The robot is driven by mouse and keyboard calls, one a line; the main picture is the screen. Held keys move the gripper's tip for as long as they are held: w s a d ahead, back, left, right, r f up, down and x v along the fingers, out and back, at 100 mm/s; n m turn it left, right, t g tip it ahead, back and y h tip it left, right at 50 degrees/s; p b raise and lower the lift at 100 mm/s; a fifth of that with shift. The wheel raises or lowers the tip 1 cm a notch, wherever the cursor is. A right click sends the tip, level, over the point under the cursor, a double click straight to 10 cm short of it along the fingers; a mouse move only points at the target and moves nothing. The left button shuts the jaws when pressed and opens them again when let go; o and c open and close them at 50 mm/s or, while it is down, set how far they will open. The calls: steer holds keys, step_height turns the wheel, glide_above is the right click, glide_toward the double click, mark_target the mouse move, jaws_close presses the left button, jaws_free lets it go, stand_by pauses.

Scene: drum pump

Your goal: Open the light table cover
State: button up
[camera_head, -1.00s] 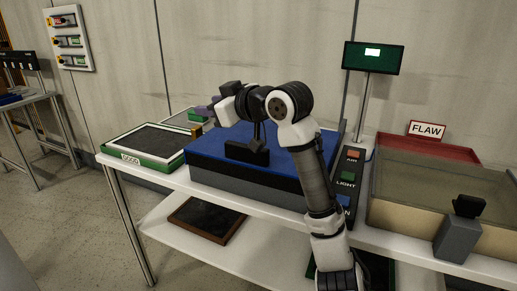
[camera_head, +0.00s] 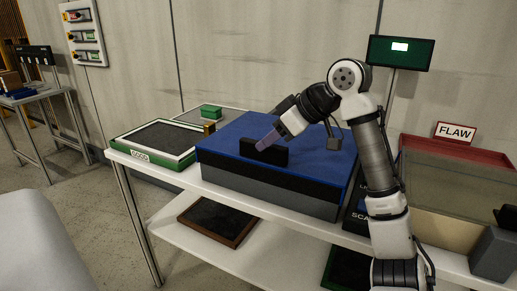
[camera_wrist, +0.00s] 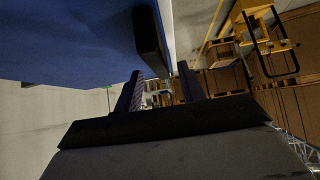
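The light table cover (camera_head: 310,140) is a blue-topped lid lying flat over a grey and black box on the white table. Its black handle (camera_head: 264,151) stands along the front edge of the lid. My gripper (camera_head: 268,139) is tilted down toward the handle, its purple-grey fingers beside or just behind it. In the wrist view, the two fingers (camera_wrist: 160,92) are apart with nothing visible between them. There the handle (camera_wrist: 150,38) sticks out from the blue cover (camera_wrist: 70,40), just beyond the fingertips. Contact is not clear.
A green-framed GOOD tray (camera_head: 155,142) stands left of the light table. A button box, partly hidden by my arm, and a red-backed FLAW bin (camera_head: 440,150) stand right. A dark framed panel (camera_head: 217,222) lies on the lower shelf. A small screen (camera_head: 400,52) stands behind.

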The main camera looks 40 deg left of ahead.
mark_target(258, 159)
steer(key=x, duration=0.5)
jaws_close()
